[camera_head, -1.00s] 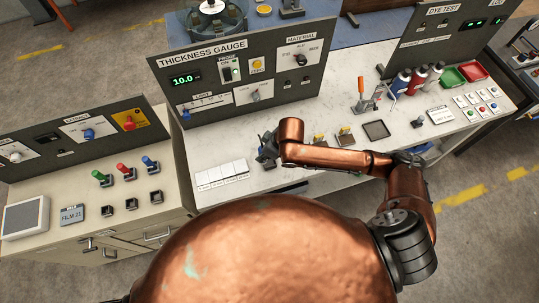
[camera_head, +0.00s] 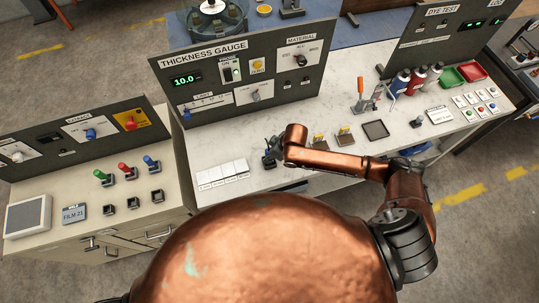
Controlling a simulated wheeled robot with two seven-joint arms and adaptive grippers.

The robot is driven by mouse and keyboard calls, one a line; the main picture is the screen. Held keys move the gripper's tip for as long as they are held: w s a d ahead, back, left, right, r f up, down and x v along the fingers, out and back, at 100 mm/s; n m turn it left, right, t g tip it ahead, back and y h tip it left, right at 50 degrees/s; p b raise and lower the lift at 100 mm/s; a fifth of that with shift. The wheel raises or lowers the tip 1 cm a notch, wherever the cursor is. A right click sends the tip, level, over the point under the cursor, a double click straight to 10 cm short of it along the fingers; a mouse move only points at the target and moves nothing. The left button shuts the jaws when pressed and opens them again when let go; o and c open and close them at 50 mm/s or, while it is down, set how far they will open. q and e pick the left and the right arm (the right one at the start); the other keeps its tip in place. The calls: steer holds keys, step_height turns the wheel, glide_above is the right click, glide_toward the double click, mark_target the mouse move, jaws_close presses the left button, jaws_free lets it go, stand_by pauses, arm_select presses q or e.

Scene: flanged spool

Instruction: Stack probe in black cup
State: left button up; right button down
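My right arm reaches in from the right over the thickness gauge bench. Its dark gripper (camera_head: 276,147) is small and partly hidden by my copper wrist; whether its fingers are open or shut does not show. A small dark object (camera_head: 268,161) stands on the bench beside the gripper, possibly the probe or its holder; contact cannot be told. No black cup is clearly identifiable on this bench. On the left bench, several small black cup-like holders (camera_head: 132,202) stand in front of green (camera_head: 101,175), red (camera_head: 125,168) and blue (camera_head: 149,161) handled pieces. My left gripper is not in view.
White labelled tiles (camera_head: 222,174) lie left of the dark object. Yellow-marked blocks (camera_head: 319,139) and a dark square tray (camera_head: 376,130) lie to the right. The thickness gauge panel (camera_head: 245,75) rises behind. Bottles (camera_head: 400,82) and an orange-handled tool (camera_head: 361,88) stand farther right.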

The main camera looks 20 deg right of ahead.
steer(key=shift+f, duration=0.25)
steer(key=c, duration=1.6)
jaws_free()
steer(key=shift+r, duration=0.3)
steer(key=b+v, duration=0.1)
steer(key=v, duration=1.1)
steer(key=shift+a, duration=0.1)
